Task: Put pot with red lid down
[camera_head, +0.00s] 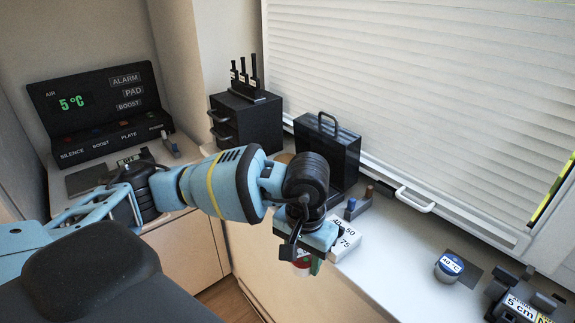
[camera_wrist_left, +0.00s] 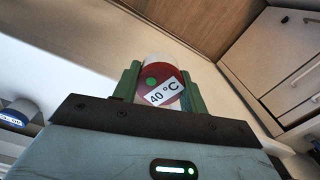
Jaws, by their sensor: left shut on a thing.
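The pot with the red lid (camera_wrist_left: 158,80) is between the green fingers of my left gripper (camera_wrist_left: 160,92) in the left wrist view. Its lid has a green dot and a "40 °C" label. In the head view only a small red and white part of the pot (camera_head: 301,265) shows below my left gripper (camera_head: 306,262), which is shut on it. The pot appears held in front of the window sill's (camera_head: 400,262) near edge, beside a white numbered block (camera_head: 344,240). My right gripper is not in view.
A blue-lidded pot (camera_head: 449,266) marked 40 °C stands on the sill beside a dark flat patch (camera_head: 464,266). A black device (camera_head: 522,303) is at the right. A black case (camera_head: 335,150) and drawer box (camera_head: 245,122) stand behind my arm. Bare sill lies between the block and blue-lidded pot.

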